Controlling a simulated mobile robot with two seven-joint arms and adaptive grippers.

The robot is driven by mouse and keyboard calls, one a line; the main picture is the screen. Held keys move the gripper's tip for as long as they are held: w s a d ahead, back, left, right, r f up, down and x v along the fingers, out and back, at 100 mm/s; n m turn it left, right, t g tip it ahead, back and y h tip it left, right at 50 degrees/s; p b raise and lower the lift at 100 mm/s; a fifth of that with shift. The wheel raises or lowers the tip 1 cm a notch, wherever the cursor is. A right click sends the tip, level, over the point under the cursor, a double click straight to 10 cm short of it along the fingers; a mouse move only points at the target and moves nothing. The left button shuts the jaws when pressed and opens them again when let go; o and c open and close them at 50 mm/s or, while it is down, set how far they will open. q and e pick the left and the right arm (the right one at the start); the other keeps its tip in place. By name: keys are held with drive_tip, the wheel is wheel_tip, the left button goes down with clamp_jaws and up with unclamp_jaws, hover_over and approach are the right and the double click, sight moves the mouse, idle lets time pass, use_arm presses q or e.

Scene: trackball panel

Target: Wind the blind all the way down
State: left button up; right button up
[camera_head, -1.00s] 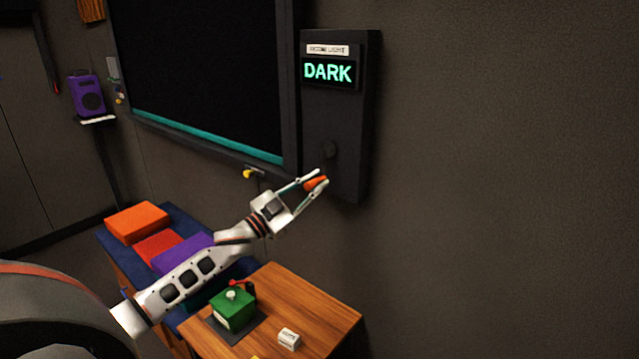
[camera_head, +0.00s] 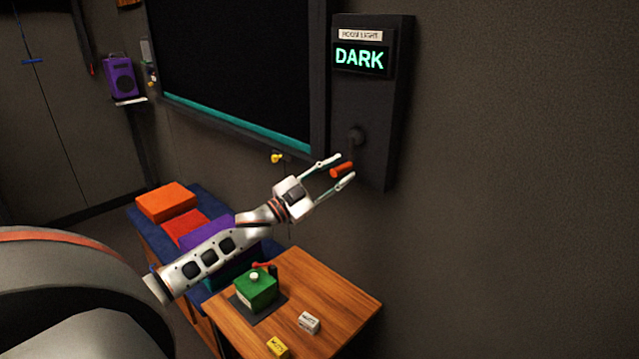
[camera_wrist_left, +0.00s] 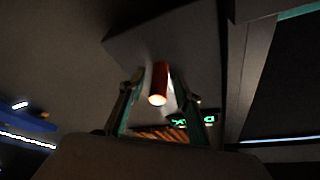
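The blind (camera_head: 235,65) is a dark sheet in a frame on the wall, with a teal bar (camera_head: 240,130) along its bottom edge. Right of it a dark wall panel (camera_head: 385,120) carries a lit green DARK sign (camera_head: 359,58). Below the sign is a crank hub (camera_head: 355,136) with an orange handle (camera_head: 342,170), which points down. My left gripper (camera_head: 338,172) is open, with its fingers apart on either side of the handle. In the left wrist view the orange handle (camera_wrist_left: 160,82) stands between the spread fingers. My right gripper is not in view.
A wooden table (camera_head: 340,290) below holds a green box with a red lever (camera_head: 256,286), a white block (camera_head: 309,322) and a yellow block (camera_head: 277,346). A bench with coloured cushions (camera_head: 166,202) and a purple speaker (camera_head: 120,76) are at left. The wall at right is bare.

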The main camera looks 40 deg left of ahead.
use_arm(q)
drive_tip(key=v, duration=1.1)
idle(0.3)
drive_tip(key=s+d+f+n+g+y, duration=0.1)
drive_tip(key=s+d+f+n+g, duration=0.2)
drive_tip(key=f, duration=0.5)
drive_tip(key=s+d+f+y, duration=0.25)
drive_tip(key=d+f, duration=0.25)
drive_tip(key=f, duration=0.4)
drive_tip(key=s+d+f+n+g+y, duration=0.1)
drive_tip(key=s+d+f+n+g, duration=0.2)
drive_tip(key=f, duration=0.5)
drive_tip(key=s+d+f+g, duration=0.2)
drive_tip(key=s+d+f, duration=0.4)
drive_tip(key=d, duration=0.3)
drive_tip(key=s+d+f+g, duration=0.2)
drive_tip(key=s+d+f, duration=0.4)
drive_tip(key=s+d, duration=0.3)
drive_tip(key=shift+d+f, duration=0.3)
drive_tip(key=shift+f, duration=0.1)
